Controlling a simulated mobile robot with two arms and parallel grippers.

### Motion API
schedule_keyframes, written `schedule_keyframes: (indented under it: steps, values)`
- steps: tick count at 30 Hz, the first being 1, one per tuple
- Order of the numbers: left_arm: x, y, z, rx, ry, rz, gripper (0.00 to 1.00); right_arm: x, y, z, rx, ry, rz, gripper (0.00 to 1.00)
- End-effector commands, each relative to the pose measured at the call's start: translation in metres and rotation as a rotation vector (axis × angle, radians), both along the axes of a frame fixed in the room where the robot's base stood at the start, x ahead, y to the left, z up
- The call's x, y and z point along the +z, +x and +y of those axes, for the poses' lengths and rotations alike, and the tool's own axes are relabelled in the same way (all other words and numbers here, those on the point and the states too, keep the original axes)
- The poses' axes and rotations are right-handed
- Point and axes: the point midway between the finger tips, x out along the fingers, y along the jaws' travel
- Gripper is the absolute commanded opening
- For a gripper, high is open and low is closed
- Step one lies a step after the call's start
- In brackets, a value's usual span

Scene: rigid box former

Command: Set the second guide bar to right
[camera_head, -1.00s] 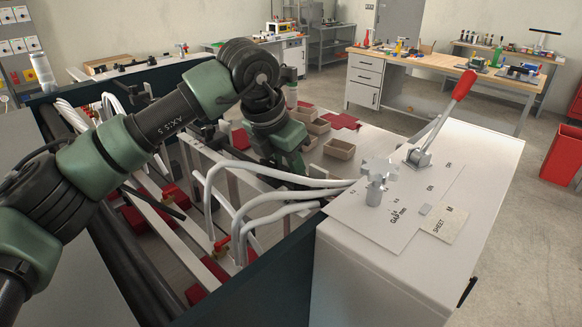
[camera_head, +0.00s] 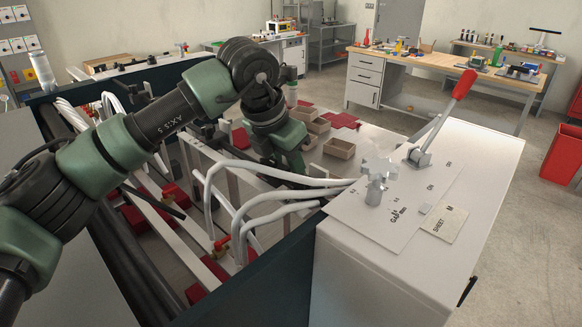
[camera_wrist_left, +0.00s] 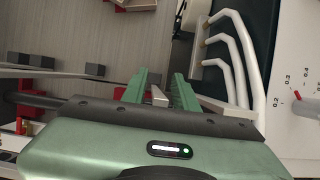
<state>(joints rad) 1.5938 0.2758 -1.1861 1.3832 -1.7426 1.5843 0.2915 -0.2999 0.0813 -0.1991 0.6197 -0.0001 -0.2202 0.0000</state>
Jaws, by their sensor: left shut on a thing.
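My left gripper (camera_wrist_left: 161,92) has its two green fingers shut on a small grey metal piece (camera_wrist_left: 159,97), inside the machine. I cannot tell whether this piece belongs to the second guide bar. In the wrist view a long thin grey bar (camera_wrist_left: 65,74) runs in from the left towards the fingers, with dark grey blocks beside it. In the head view my left arm reaches over the machine's open bed, and its wrist hides the fingers. Pale rails (camera_head: 160,211) run along the bed. My right gripper is in neither view.
White curved hoses (camera_head: 265,193) arch close beside my left wrist. A white cabinet (camera_head: 365,270) carries a star knob (camera_head: 376,181), a gap scale and a red-handled lever (camera_head: 440,120). Tan bins (camera_head: 339,148) stand beyond the wrist. Red blocks (camera_head: 132,217) lie in the bed.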

Motion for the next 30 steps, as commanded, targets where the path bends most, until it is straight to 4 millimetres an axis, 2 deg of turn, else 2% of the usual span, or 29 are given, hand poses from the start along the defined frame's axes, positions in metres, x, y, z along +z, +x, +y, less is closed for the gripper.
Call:
schedule_keyframes:
  steps: [18, 25, 30]
  values:
    - [0.002, 0.001, 0.001, 0.003, -0.001, -0.003, 0.00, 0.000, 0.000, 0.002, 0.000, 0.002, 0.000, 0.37]
    - [0.002, 0.021, 0.021, 0.006, -0.002, -0.005, 0.00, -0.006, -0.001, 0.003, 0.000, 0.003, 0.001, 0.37]
    - [0.003, 0.023, 0.022, 0.003, -0.002, -0.006, 0.00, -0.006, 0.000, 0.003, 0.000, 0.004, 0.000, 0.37]
